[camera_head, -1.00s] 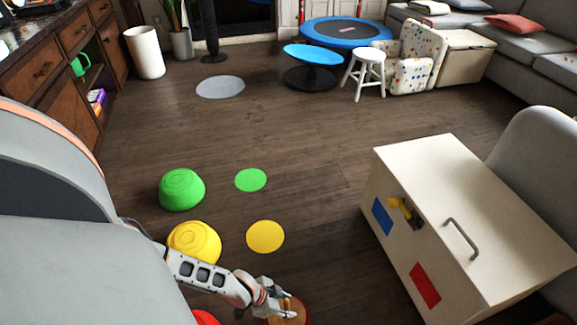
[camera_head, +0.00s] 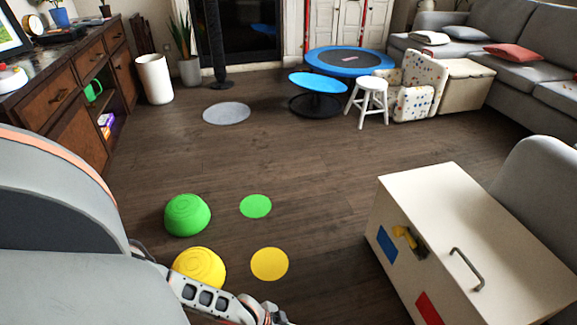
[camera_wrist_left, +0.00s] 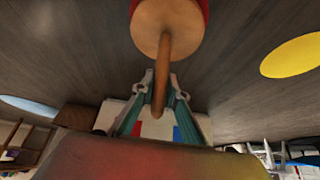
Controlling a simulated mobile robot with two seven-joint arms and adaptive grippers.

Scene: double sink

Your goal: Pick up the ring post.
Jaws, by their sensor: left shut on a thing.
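The ring post (camera_wrist_left: 166,32) shows in the left wrist view as a round wooden base with a red edge and a wooden peg. My left gripper (camera_wrist_left: 159,88) has its two fingers on either side of the peg and is shut on it. In the head view, my left gripper (camera_head: 264,312) is at the bottom edge, and its fingertips and the ring post are cut off. I cannot tell whether the base touches the floor. My right gripper is in neither view.
A yellow dome (camera_head: 199,268) and a green dome (camera_head: 188,215) stand beside my left arm. Flat yellow (camera_head: 269,264) and green (camera_head: 256,206) discs lie near them. A white chest (camera_head: 470,235) stands at the right. The floor beyond is mostly clear.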

